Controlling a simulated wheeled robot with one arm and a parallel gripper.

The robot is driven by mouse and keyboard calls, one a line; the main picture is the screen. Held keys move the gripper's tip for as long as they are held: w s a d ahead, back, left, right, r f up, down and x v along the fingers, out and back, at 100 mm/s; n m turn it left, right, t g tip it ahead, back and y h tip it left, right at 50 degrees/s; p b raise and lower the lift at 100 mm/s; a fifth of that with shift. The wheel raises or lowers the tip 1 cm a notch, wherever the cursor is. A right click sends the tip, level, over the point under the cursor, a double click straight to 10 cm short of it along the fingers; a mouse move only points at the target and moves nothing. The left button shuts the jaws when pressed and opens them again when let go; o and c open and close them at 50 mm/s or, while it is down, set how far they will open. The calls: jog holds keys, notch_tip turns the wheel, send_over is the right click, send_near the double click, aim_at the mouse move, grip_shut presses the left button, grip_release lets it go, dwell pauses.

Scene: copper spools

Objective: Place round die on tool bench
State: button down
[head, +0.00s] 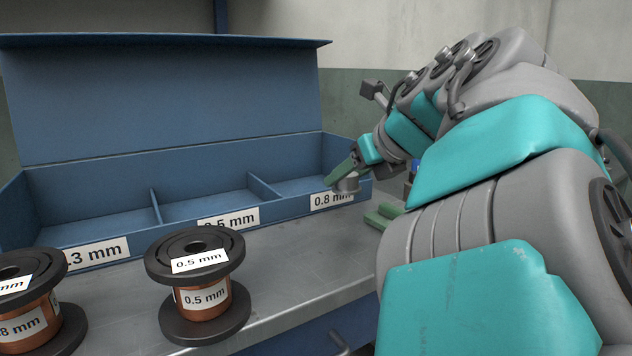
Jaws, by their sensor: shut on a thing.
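My gripper (345,172) shows near the middle of the head view, in front of the right end of the blue box. Its green fingertips are shut on a small grey round die (348,185), which shows just below them. The die overlaps the 0.8 mm label in the picture; I cannot tell whether it touches the box. The grey tool bench (285,312) runs along the front. My arm hides the bench's right part.
An open blue box (180,208) with labelled compartments stands on the bench. A 0.5 mm copper spool (205,300) stands in front of it, and a 0.8 mm spool (28,322) at the left edge. Green pieces (382,215) show beside my arm.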

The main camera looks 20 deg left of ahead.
jog(key=w+a+p, duration=0.1)
jog(key=w+a, duration=0.2)
jog(key=w+a+f+p, duration=0.1)
jog(key=w+a, duration=0.2)
jog(key=a, duration=0.1)
jog(key=w+a+p, duration=0.1)
jog(key=w+a, duration=0.2)
jog(key=w, duration=0.1)
jog(key=shift+a+f+p, duration=0.15)
jog(key=shift+a+p, duration=0.2)
jog(key=shift+p, duration=0.05)
jog(key=shift+f+b, duration=0.45)
jog(key=shift+f, duration=1.35)
jog(key=shift+f, duration=0.15)
jog(key=shift+c, duration=1.7)
grip_release()
